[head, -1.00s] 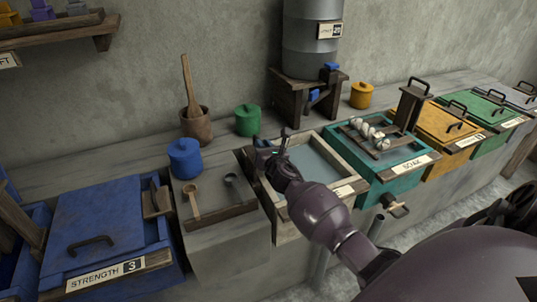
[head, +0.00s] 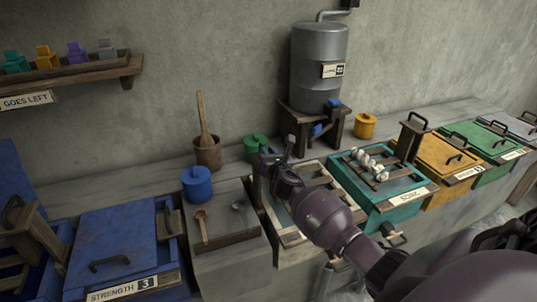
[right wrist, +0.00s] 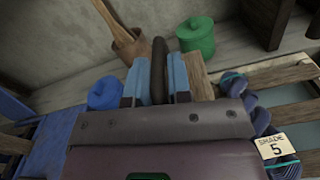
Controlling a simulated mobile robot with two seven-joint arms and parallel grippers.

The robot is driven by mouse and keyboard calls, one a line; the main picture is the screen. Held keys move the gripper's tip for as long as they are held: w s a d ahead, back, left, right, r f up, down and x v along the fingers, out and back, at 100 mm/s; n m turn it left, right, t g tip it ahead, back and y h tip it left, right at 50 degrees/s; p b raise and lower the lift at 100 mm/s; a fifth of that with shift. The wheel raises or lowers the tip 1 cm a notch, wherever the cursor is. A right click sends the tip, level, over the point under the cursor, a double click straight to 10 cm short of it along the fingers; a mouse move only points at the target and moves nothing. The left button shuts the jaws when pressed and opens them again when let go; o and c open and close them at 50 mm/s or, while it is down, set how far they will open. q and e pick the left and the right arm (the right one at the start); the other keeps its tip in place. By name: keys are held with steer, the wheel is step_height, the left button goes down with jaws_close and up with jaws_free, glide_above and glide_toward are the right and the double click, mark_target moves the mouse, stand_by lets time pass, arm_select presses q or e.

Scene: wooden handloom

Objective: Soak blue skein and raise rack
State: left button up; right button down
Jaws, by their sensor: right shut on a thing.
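My right gripper (head: 272,160) is over the left edge of the middle vat. In the right wrist view its blue fingers (right wrist: 160,72) are shut on a dark handle loop (right wrist: 159,58) beside a wooden post (right wrist: 196,76). A slatted wooden rack (head: 321,181) shows at the top of the middle vat (head: 288,240), partly hidden by my right arm. My left gripper is out of view.
A teal vat (head: 405,204) with a rack of white skeins stands to the right, then yellow (head: 437,150) and green lidded vats (head: 482,138). A blue lidded vat (head: 108,230) stands left. A blue pot (head: 196,184) and mortar (head: 207,153) sit behind, below a shelf (head: 75,72).

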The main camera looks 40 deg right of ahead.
steer(key=shift+w+a+r, duration=0.1)
steer(key=shift+a+r, duration=0.05)
steer(key=shift+r, duration=0.15)
steer(key=c, duration=1.1)
jaws_free()
steer(key=shift+a+r, duration=0.1)
steer(key=shift+a, duration=0.05)
steer(key=shift+d+f, duration=0.2)
steer(key=p+v, duration=0.1)
steer(key=v, duration=1)
